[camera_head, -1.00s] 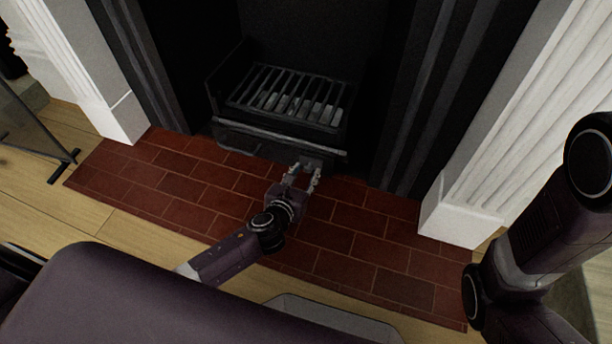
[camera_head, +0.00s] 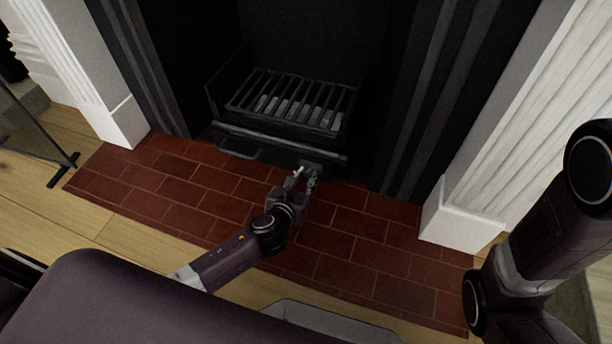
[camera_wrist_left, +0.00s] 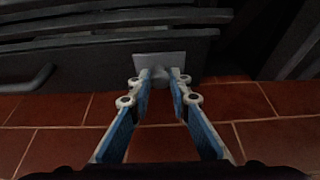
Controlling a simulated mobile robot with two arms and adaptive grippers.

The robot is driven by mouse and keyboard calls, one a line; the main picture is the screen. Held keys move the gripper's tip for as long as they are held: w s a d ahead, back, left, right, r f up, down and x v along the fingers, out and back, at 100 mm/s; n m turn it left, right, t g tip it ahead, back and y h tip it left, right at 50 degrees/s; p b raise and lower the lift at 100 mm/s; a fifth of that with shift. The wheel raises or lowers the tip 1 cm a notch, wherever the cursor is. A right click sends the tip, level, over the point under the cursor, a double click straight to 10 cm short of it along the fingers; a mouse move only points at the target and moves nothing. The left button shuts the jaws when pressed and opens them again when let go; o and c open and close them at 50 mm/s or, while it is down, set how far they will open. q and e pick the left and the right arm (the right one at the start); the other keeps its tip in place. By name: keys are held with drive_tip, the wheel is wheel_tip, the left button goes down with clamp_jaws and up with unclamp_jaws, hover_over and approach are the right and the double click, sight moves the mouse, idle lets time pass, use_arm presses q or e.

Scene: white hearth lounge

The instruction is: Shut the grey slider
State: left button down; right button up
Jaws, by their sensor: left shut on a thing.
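The grey slider (camera_wrist_left: 172,59) shows in the left wrist view as a small flat grey plate with a round knob, at the lower front of the black fire grate. In the head view it is a small grey patch (camera_head: 313,165) below the grate's right part. My left gripper (camera_head: 305,178) reaches it from the front. Its fingertips (camera_wrist_left: 161,77) are closed on the knob, which they partly hide. My right gripper is out of view; only my right arm shows at the right edge.
The black grate (camera_head: 285,95) stands in the dark fireplace, with a handle (camera_wrist_left: 30,80) left of the slider. Red brick hearth (camera_head: 180,190) lies clear in front. White pillars (camera_head: 118,120) flank the opening, and a glass screen (camera_head: 30,125) stands at the left.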

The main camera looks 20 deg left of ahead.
use_arm(q)
drive_tip(key=a+p, duration=0.2)
drive_tip(key=a, duration=0.4)
drive_tip(key=shift+w+r, duration=0.1)
drive_tip(key=shift+a, duration=0.25)
drive_tip(key=c, duration=1.8)
unclamp_jaws()
drive_tip(key=shift+a, duration=0.1)
drive_tip(key=v, duration=1.2)
